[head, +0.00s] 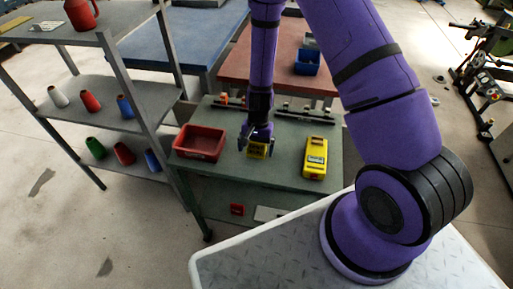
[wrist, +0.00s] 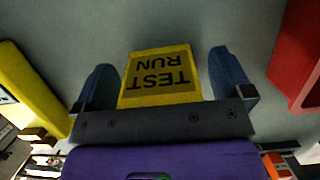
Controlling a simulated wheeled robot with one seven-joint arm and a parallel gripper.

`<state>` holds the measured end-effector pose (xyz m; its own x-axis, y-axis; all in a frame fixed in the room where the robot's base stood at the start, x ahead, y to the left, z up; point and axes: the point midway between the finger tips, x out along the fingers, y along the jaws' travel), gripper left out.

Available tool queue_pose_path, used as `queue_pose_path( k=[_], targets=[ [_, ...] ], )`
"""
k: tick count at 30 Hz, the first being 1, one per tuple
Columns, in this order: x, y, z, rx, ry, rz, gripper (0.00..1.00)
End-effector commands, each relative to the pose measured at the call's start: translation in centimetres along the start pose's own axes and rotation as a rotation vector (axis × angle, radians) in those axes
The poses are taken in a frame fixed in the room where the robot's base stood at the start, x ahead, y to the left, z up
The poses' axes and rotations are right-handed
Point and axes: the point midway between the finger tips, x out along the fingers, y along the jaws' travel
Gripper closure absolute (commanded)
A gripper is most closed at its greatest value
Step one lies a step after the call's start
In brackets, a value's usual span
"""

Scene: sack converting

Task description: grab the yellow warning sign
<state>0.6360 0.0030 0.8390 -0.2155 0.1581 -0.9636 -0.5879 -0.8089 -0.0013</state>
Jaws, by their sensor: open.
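The yellow warning sign (head: 257,151) stands on the grey-green table, small in the head view. In the wrist view the sign (wrist: 159,76) shows a darker panel reading "TEST RUN", upside down. My gripper (head: 257,141) is right at the sign, with its fingers pointing down. In the wrist view my open gripper (wrist: 163,82) has one blue finger on each side of the sign, with a narrow gap at each side. The sign's lower part is hidden behind the gripper's dark palm bar in that view.
A red bin (head: 199,154) stands left of the sign, and a yellow device (head: 315,158) stands to its right. Several small items line the table's back edge. A grey shelf (head: 98,98) with spools is close on the left.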

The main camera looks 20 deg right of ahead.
Motion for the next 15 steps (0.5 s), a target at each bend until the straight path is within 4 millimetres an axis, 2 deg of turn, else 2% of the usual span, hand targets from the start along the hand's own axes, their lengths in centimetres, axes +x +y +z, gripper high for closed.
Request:
queue_pose_path(
  k=[2, 9, 15],
  targets=[
    [-0.02, 0.0, -0.01, 0.0, 0.0, 0.0, 0.02],
    [-0.03, 0.0, -0.01, 0.0, 0.0, 0.0, 0.56],
    [-0.04, -0.01, -0.01, 0.0, 0.0, 0.0, 0.56]
  ],
)
